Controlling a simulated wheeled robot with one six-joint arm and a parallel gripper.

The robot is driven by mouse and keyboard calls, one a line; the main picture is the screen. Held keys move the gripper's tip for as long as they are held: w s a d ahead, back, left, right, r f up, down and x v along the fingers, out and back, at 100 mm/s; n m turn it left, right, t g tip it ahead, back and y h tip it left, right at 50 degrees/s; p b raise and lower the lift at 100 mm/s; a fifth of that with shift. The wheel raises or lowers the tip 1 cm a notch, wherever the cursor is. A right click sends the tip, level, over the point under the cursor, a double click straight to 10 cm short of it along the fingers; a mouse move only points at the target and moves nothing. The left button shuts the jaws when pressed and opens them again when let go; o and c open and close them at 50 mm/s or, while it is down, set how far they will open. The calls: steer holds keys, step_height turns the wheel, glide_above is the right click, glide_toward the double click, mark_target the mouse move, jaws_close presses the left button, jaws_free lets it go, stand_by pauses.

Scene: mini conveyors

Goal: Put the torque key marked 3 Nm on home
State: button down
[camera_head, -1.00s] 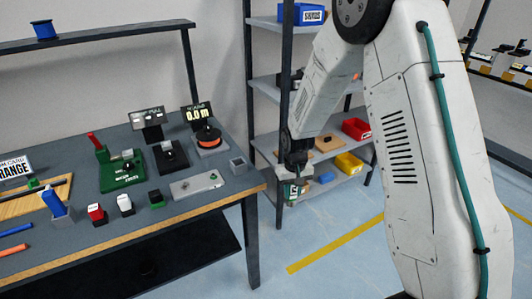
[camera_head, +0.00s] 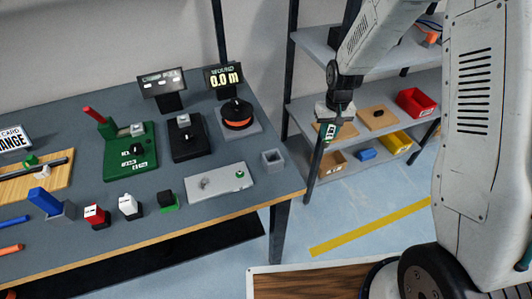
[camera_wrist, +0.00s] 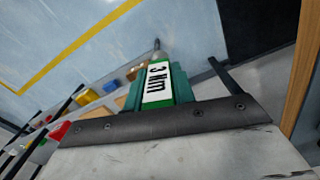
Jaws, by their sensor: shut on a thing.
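My gripper (camera_head: 338,112) is shut on the torque key (camera_wrist: 158,83), a green-bodied tool with a white label reading "3 Nm" in the wrist view. The key also shows below my gripper in the head view (camera_head: 329,134), held in the air right of the table, in front of the shelves. I cannot read a mark saying "home" anywhere. A light grey plate (camera_head: 220,190) with a small knob and a green-based piece lies near the table's right end. A small grey open-topped block (camera_head: 273,161) stands to its right.
The table (camera_head: 240,214) also carries a green fixture (camera_head: 118,168), a black stand (camera_head: 187,150), an orange-ringed reel (camera_head: 238,124), and red (camera_head: 95,215), white (camera_head: 128,206) and black-green (camera_head: 167,201) blocks. The shelf (camera_head: 380,92) behind holds bins. A wood-topped surface (camera_head: 310,285) is at the bottom.

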steer(key=s+a+r+n, duration=0.2)
steer(key=s+a+r, duration=0.4)
steer(key=a+r, duration=0.35)
steer(key=s+a+r+n, duration=0.1)
steer(key=s+a+r, duration=0.5)
steer(key=a+r, duration=0.3)
steer(key=shift+s+a+f, duration=0.15)
steer(key=shift+f, duration=1.65)
steer(key=shift+s+a+f, duration=0.1)
steer(key=shift+a+f, duration=0.05)
steer(key=shift+f, duration=1.7)
steer(key=shift+s+a+f, duration=0.15)
steer(key=shift+f, duration=1.65)
steer(key=shift+f, duration=0.15)
steer(key=c, duration=1.2)
jaws_free()
steer(key=shift+o, duration=0.2)
